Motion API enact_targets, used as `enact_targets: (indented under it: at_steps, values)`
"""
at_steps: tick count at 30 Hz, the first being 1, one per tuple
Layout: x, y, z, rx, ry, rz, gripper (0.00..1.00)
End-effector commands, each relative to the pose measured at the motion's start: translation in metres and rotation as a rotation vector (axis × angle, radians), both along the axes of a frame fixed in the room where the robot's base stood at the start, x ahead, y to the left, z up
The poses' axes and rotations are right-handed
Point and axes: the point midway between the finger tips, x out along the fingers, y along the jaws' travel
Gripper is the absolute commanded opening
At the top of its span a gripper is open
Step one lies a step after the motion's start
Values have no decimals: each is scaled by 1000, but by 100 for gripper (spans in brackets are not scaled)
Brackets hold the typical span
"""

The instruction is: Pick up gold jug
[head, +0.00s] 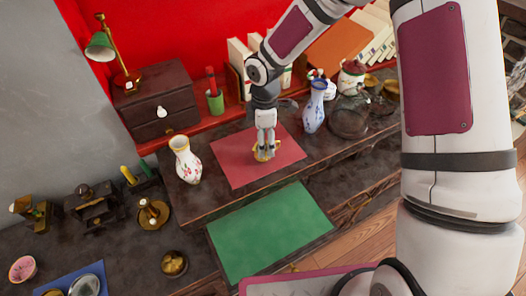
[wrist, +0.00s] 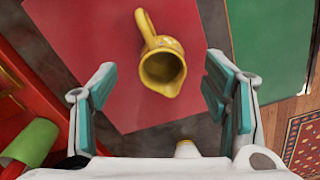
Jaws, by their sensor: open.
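The gold jug (wrist: 162,68) stands on the red mat (wrist: 100,75) in the wrist view, its open mouth facing the camera and its handle pointing to the top of the picture. In the head view the jug (head: 262,155) shows only in part on the red mat (head: 235,165), below my gripper (head: 265,143), which hides the rest. In the wrist view my gripper (wrist: 161,95) is open, with one finger to each side of the jug and nothing between the pads touching it as far as I can see.
A floral white vase (head: 186,160) stands left of the red mat. A blue-and-white vase (head: 314,108) stands close on its right. A green mat (head: 268,232) lies in front. A dark drawer box (head: 155,100) and green pen cup (head: 215,101) stand behind.

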Motion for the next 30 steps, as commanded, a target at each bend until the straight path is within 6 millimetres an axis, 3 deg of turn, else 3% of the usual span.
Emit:
enact_targets:
  at_steps: [9, 18, 25, 30]
  values:
    - [-4, 5, -40, 0, 3, 1, 69]
    - [-2, 4, -45, -1, 1, 1, 69]
    - [-3, 4, -45, -1, 1, 1, 19]
    - [-3, 4, -45, 0, 1, 1, 10]
